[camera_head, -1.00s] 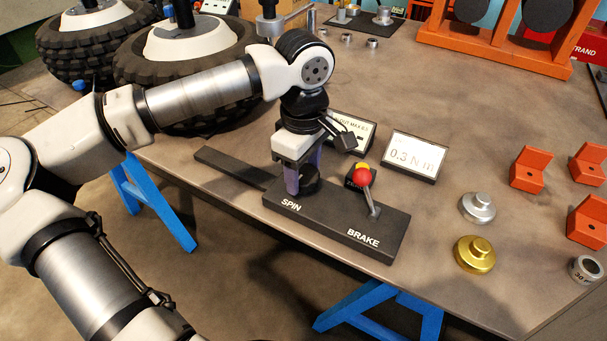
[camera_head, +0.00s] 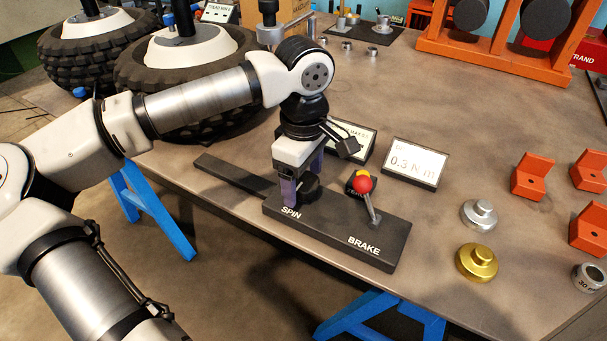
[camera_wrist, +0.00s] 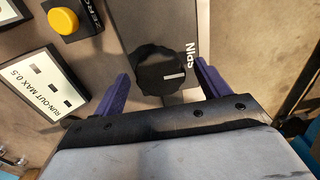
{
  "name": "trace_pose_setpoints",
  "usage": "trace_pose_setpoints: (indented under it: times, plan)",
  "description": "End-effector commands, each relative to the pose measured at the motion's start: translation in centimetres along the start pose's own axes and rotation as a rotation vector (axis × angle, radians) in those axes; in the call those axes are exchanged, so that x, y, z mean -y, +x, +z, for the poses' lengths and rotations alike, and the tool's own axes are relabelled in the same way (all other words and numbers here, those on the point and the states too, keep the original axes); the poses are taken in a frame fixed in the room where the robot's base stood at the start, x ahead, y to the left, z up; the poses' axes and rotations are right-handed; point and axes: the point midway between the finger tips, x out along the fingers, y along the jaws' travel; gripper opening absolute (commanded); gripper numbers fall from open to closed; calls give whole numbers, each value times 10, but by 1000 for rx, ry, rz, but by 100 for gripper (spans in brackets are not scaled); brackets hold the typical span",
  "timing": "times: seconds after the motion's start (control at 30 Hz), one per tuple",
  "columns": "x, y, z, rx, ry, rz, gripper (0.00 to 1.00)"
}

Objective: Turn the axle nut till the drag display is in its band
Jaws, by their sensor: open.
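A black ribbed knob (camera_wrist: 158,72) marked SPIN sits on a dark base (camera_head: 330,231), and also shows in the head view (camera_head: 309,187). My gripper (camera_head: 304,182) is over it, pointing down. In the wrist view its two purple fingers stand on either side of the knob with gaps, open. A small white display (camera_head: 416,163) behind the base appears to read 0.3 N m, blurred. Black-tyred wheels with white hubs (camera_head: 188,48) are at upper left, my arm crossing in front. I cannot tell which part is the axle nut.
A brake lever with a red ball (camera_head: 362,185) rises from the base, beside a yellow button (camera_wrist: 63,20). A run-out panel (camera_wrist: 45,88) stands behind. A silver part (camera_head: 479,214), a gold part (camera_head: 477,262) and orange blocks (camera_head: 529,178) are on the right.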

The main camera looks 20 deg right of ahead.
Motion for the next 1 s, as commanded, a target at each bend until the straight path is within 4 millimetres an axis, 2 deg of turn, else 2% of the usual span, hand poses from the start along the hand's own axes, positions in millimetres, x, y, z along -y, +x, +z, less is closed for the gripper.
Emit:
trace_pose_setpoints:
  times: [0.17,0.27,0.7,0.83,1.0]
  plan:
    - [0,-2,0,-1,0,0,75]
    - [0,-12,0,-1,-1,1,75]
    - [-1,-107,0,-1,-1,2,75]
    - [-1,-126,0,-1,0,1,75]
    - [0,-137,0,0,1,0,75]
